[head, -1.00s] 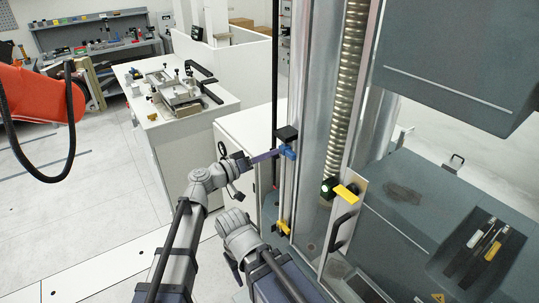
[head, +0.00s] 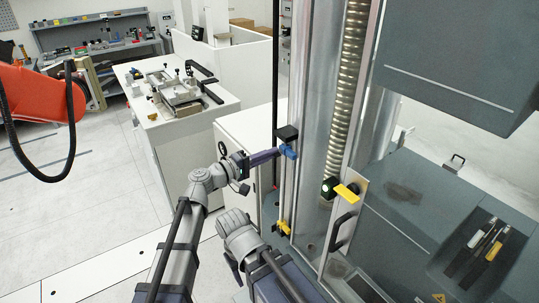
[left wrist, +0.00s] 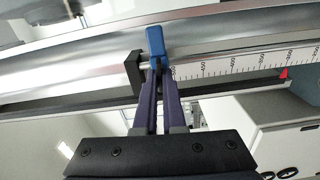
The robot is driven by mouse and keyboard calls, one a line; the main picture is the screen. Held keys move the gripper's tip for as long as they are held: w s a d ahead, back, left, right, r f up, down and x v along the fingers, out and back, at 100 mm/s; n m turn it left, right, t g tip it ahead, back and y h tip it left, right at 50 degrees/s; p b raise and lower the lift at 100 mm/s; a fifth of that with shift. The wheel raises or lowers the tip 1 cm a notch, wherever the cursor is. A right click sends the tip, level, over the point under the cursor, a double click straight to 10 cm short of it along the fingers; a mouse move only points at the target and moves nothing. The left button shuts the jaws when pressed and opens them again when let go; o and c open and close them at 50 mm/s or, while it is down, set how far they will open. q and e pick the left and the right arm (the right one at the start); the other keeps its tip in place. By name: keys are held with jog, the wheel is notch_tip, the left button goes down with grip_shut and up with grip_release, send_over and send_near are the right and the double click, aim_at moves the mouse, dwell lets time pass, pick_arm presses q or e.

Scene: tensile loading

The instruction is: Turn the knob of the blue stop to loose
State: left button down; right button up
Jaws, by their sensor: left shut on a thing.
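The blue stop's knob (head: 287,151) sits on the upright rail of the testing machine, just under a black block (head: 287,133). In the left wrist view the blue knob (left wrist: 155,41) stands at the fingertips, beside the black block (left wrist: 134,74). My left gripper (head: 277,154) reaches it from the left and is shut on the knob; its purple fingers also show in the left wrist view (left wrist: 159,75). A yellow stop (head: 283,228) sits lower on the same rail.
A ruler scale (left wrist: 240,65) with a red pointer (left wrist: 283,73) runs along the rail. A white cabinet (head: 238,140) stands behind my left gripper.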

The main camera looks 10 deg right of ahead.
pick_arm(q)
jog(key=shift+n, duration=0.5)
jog(key=c, duration=1)
grip_release()
jog(key=v, duration=0.8)
